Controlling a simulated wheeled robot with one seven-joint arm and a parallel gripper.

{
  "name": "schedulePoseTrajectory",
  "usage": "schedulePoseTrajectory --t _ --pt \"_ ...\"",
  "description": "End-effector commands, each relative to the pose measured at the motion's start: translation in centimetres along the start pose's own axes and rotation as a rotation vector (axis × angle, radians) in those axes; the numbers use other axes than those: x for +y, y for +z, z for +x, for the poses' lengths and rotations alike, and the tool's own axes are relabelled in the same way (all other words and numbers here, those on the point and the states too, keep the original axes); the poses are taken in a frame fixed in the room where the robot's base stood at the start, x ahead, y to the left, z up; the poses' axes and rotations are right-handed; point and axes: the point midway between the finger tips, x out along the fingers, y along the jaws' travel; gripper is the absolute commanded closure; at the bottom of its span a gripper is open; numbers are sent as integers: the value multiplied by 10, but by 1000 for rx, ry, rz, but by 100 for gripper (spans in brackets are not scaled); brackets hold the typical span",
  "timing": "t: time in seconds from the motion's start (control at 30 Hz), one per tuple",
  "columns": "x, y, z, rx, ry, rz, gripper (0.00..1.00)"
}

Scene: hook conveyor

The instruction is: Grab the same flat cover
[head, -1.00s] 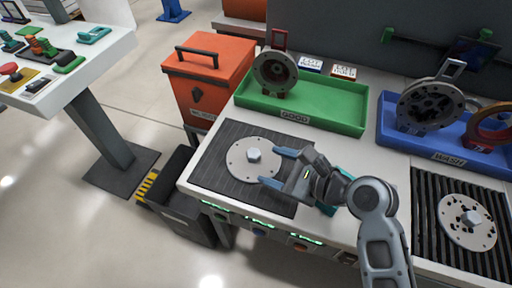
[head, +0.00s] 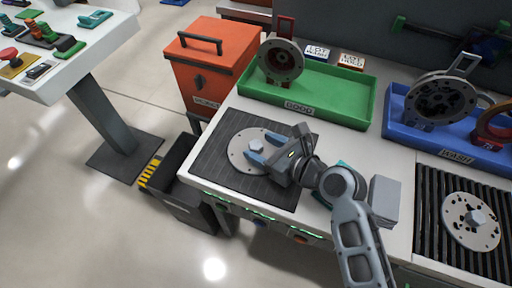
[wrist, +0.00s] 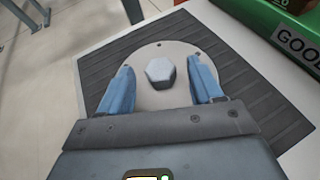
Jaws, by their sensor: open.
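A flat round grey cover (head: 237,159) with a hexagonal knob (head: 257,146) at its centre lies on the dark ribbed mat (head: 214,180). My gripper (head: 263,152) is over the cover from the right, with its blue fingers apart. In the wrist view my gripper (wrist: 162,88) has one finger on each side of the hexagonal knob (wrist: 160,72), apart from it. The cover (wrist: 150,100) fills the space between and beyond the fingers. A second, similar flat cover (head: 470,222) lies on the black slatted rack at the right.
A green tray (head: 340,115) labelled GOOD holds an upright round part (head: 281,60). A blue tray (head: 398,128) labelled WASH holds more round parts. An orange bin (head: 222,70) stands left of the bench, and a dark open box (head: 185,200) stands on the floor.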

Motion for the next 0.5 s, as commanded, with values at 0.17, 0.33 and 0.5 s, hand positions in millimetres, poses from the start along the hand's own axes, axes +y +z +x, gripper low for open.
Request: schedulePoseTrajectory --t 0.17,0.33,0.5 --pt "0 0 5 0 0 0 35" --pt "0 0 5 0 0 0 40" --pt "0 0 4 0 0 -1 56"
